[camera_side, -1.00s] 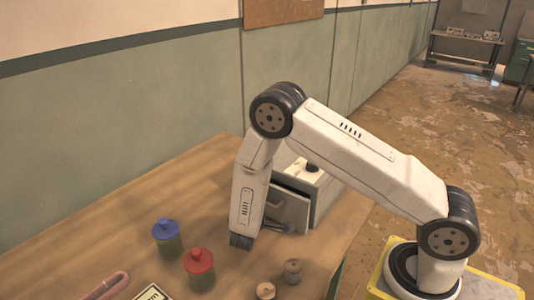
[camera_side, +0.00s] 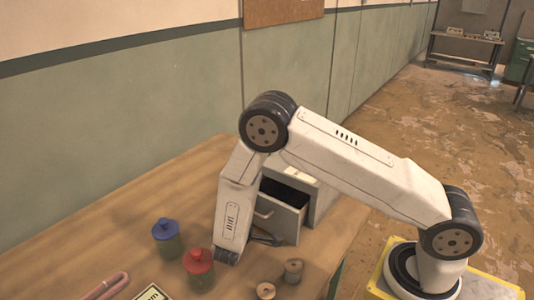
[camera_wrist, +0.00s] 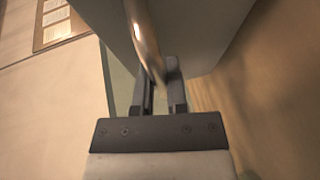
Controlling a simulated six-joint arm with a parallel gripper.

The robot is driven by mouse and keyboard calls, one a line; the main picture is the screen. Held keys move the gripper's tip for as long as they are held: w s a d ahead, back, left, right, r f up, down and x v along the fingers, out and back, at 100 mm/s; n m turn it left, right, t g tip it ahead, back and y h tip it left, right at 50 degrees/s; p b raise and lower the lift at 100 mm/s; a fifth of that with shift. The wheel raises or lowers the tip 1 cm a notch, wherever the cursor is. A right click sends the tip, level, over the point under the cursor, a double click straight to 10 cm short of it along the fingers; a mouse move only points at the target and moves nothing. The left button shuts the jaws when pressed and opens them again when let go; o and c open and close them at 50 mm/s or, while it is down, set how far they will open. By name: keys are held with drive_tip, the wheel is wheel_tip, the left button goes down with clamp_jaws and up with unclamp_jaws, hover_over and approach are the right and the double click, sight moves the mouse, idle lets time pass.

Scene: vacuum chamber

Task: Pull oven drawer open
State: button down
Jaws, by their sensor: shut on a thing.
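The oven (camera_side: 325,202) is a small pale box on the wooden table, partly hidden behind my arm. Its drawer (camera_side: 284,222) stands pulled out, with the dark inside showing above the grey front panel. The drawer handle (camera_wrist: 143,32) is a curved metal bar on the front; part of it also shows in the side view (camera_side: 263,213). My gripper (camera_wrist: 160,80) is shut on the handle in the wrist view. In the side view my gripper (camera_side: 265,238) is low in front of the drawer, mostly hidden by my wrist link.
A blue-lidded jar (camera_side: 166,238) and a red-lidded jar (camera_side: 199,268) stand left of my wrist, the red one close to it. Two small spools (camera_side: 293,270) sit at the front. A pink tube (camera_side: 107,286) and a sign (camera_side: 152,292) lie front left. The table's back left is clear.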

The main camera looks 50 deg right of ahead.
drive_tip(key=a, duration=0.6)
drive_tip(key=shift+a, duration=0.35)
drive_tip(key=c, duration=0.7)
unclamp_jaws()
drive_tip(key=shift+o, duration=0.2)
drive_tip(key=shift+r, duration=0.15)
drive_tip(key=s+r, duration=1.2)
drive_tip(key=s, duration=0.2)
drive_tip(key=shift+d+r, duration=0.35)
